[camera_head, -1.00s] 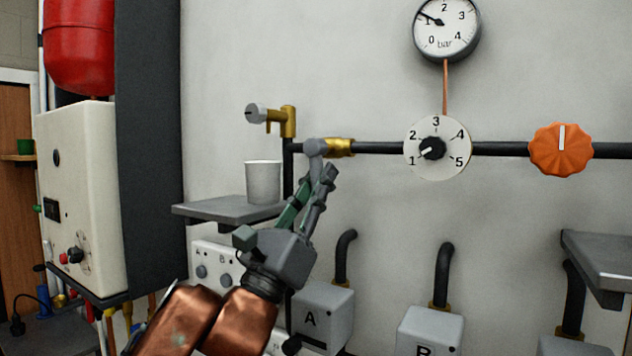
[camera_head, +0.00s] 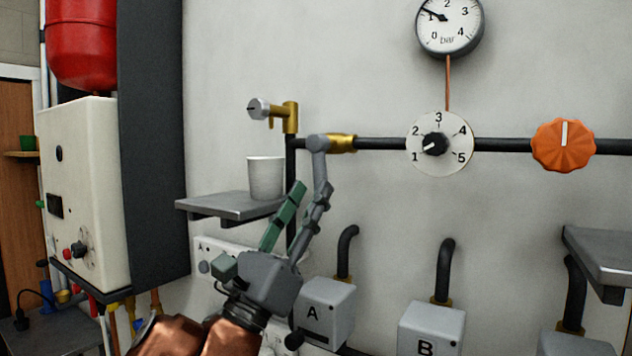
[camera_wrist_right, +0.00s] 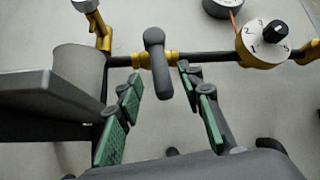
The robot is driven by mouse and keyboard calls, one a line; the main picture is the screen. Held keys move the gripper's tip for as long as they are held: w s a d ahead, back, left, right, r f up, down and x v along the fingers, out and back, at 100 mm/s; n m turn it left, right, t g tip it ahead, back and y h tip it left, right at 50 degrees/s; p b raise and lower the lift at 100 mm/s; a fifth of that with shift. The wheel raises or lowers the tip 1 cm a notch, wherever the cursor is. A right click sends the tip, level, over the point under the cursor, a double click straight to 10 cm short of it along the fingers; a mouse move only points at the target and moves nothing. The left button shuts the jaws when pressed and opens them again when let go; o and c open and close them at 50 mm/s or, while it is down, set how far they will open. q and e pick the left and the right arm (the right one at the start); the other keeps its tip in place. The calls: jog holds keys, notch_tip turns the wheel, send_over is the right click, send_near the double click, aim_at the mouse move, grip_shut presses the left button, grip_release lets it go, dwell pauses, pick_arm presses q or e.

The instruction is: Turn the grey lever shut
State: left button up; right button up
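The grey lever (camera_head: 319,165) sits on a brass valve (camera_head: 342,144) on the dark pipe and hangs down, crosswise to the pipe. It also shows in the right wrist view (camera_wrist_right: 156,62), ahead of and between my spread fingers. My right gripper (camera_head: 312,187) is just below the lever and open, with green pads facing inward. In the head view one finger overlaps the lever's lower end. My left gripper is not in view.
A grey shelf (camera_head: 232,207) with a white cup (camera_head: 265,178) is close left of the gripper. A brass tap (camera_head: 290,117) stands above. A numbered dial (camera_head: 456,130) and an orange knob (camera_head: 563,146) are on the pipe to the right. Box A (camera_head: 326,308) is below.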

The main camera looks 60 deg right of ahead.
jog(key=shift+v, duration=1.3)
jog(key=shift+c, duration=0.3)
